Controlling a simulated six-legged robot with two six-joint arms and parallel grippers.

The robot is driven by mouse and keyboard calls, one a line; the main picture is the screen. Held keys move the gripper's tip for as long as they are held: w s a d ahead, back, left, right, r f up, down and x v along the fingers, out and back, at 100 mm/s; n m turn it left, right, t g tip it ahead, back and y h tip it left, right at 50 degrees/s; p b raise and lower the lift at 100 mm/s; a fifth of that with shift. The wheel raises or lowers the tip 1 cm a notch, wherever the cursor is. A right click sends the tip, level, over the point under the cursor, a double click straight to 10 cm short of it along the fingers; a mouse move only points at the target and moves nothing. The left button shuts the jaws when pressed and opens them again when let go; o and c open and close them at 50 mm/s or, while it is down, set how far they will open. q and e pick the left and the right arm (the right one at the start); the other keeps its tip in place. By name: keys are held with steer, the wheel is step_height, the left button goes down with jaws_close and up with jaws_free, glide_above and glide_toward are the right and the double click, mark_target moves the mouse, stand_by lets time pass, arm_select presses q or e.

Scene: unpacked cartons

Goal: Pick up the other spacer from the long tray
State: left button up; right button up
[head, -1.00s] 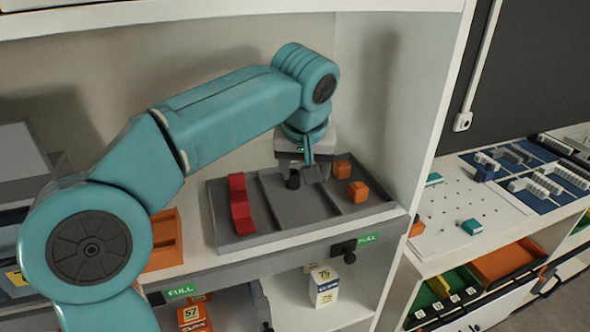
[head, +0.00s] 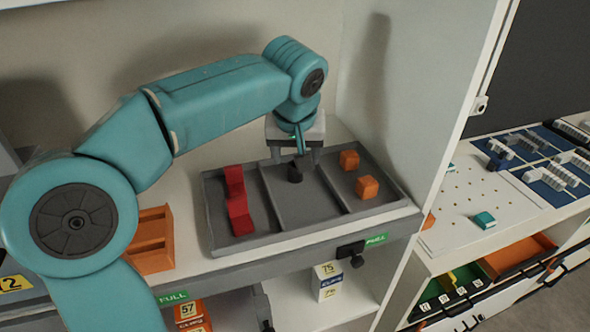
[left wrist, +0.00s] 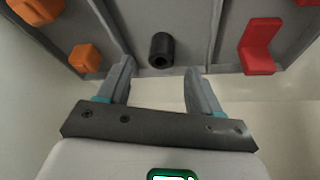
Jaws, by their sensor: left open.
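The spacer is a short black hollow cylinder (head: 295,173) in the middle compartment of the long grey tray (head: 258,243). In the left wrist view the spacer (left wrist: 161,50) shows its open end and lies just beyond my fingertips, centred between them in the picture. My left gripper (head: 295,157) is open and empty over the back of the middle compartment. Its two fingers (left wrist: 159,72) stand apart, and neither appears to touch the spacer. The spacer is partly overlapped by the gripper in the head view. My right gripper is not in view.
Red angled pieces (head: 238,207) lie in the tray's left compartment, and orange cubes (head: 367,187) in the right one. The cabinet's side wall (head: 415,100) rises close to the right. An orange holder (head: 152,240) stands left of the tray.

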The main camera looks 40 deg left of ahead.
mark_target(295, 172)
arm_select(q)
steer(key=shift+a+f, duration=0.2)
steer(key=shift+f, duration=0.2)
steer(key=x, duration=0.4)
steer(key=shift+w+r+p, duration=0.1)
steer(key=shift+w+p, duration=0.15)
steer(key=shift+p, duration=0.1)
steer(key=shift+a+f, duration=0.25)
steer(key=shift+f, duration=0.1)
steer(key=shift+d+r, duration=0.1)
steer(key=shift+c, duration=0.5)
steer(key=c, duration=1)
